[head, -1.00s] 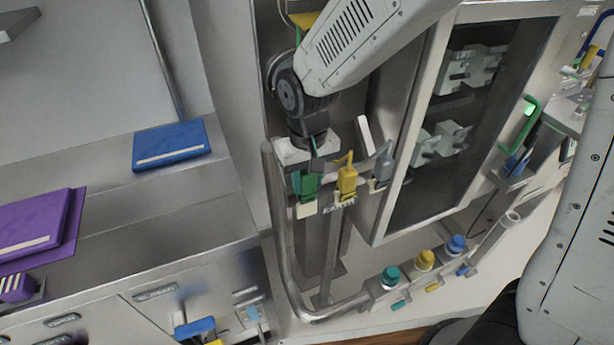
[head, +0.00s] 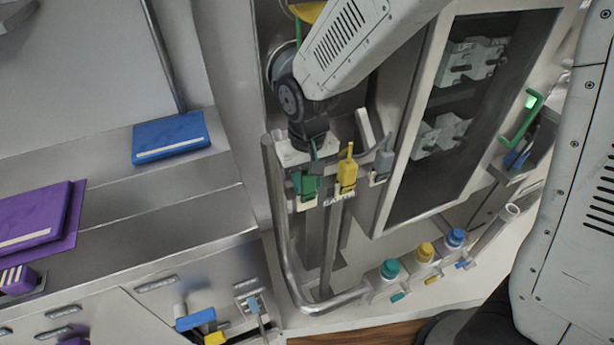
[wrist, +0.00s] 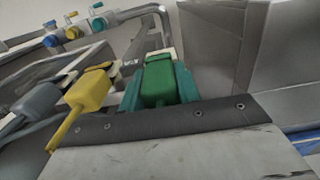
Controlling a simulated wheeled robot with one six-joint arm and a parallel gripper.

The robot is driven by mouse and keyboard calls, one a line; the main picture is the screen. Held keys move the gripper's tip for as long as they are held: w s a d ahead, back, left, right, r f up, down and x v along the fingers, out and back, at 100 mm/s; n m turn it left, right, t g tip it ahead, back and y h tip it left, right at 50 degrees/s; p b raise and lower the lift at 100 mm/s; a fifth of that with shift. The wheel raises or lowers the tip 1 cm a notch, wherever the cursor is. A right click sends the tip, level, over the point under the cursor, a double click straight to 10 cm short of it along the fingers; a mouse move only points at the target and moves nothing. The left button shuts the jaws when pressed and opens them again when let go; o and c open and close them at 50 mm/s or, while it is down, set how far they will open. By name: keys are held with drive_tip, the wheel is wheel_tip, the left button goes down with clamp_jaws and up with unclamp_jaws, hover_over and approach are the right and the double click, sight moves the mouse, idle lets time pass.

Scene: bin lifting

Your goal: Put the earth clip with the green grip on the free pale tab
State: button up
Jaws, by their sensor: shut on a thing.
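The earth clip with the green grip (head: 306,187) is at the left end of a row of clips. My gripper (head: 309,171) is shut on it from above. In the wrist view the green grip (wrist: 168,83) sits between the teal fingers of my gripper (wrist: 160,88). The free pale tab (head: 307,204) shows just under the clip's lower end. The clip overlaps the tab's upper part; I cannot tell whether it grips it. The clip's jaw is hidden in the wrist view.
A yellow clip (head: 347,175) and a grey clip (head: 382,165) stand close to the right. A bent metal pipe (head: 277,230) runs at the left and below. Teal, yellow and blue knobs (head: 424,252) are lower right. An open cabinet (head: 440,110) stands at right.

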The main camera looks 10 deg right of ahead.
drive_tip(key=shift+f, duration=0.8)
idle(0.8)
drive_tip(key=o, duration=1.2)
drive_tip(key=shift+o, duration=0.2)
drive_tip(key=shift+r, duration=0.15)
wheel_tip(320, 180, up, 8)
drive_tip(key=shift+f, duration=0.25)
